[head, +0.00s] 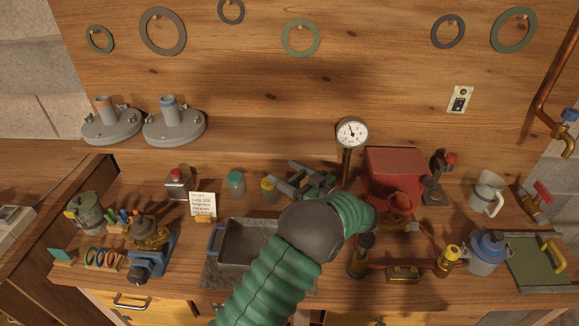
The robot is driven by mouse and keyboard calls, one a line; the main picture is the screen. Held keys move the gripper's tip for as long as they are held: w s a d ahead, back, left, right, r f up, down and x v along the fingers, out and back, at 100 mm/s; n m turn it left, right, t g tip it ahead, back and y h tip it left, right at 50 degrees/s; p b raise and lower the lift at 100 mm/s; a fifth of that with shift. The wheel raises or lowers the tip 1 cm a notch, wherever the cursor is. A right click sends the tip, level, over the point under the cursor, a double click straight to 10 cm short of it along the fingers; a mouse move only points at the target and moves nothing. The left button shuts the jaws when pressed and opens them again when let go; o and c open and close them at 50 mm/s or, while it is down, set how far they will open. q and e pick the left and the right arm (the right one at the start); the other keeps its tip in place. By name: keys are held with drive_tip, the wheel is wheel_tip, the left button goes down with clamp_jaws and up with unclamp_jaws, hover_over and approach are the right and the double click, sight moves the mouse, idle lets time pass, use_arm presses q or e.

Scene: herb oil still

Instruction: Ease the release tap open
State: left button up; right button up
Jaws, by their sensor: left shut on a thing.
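My left arm comes up from the bottom and bends near the middle of the bench. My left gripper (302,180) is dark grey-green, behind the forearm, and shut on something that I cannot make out. Several taps show, and I cannot tell which is the release tap. A brass tap (402,227) sits below the red box, right of my forearm. A tap with a blue handle (568,116) hangs on the copper pipe at the far right. A red-handled valve (539,197) stands at the right. My right gripper is not in view.
A grey tray (232,250) lies partly under my arm. A blue-lidded jug (487,252) and a white mug (486,194) stand right.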

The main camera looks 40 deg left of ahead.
use_arm(q)
drive_tip(key=shift+s+n+g, duration=0.2)
drive_tip(key=shift+n+g, duration=0.6)
drive_tip(key=shift+g, duration=0.5)
drive_tip(key=shift+s+n+g, duration=0.2)
drive_tip(key=shift+n+g, duration=0.6)
drive_tip(key=shift+g, duration=0.5)
drive_tip(key=shift+r, duration=0.1)
drive_tip(key=o, duration=1.4)
drive_tip(key=shift+c, duration=0.2)
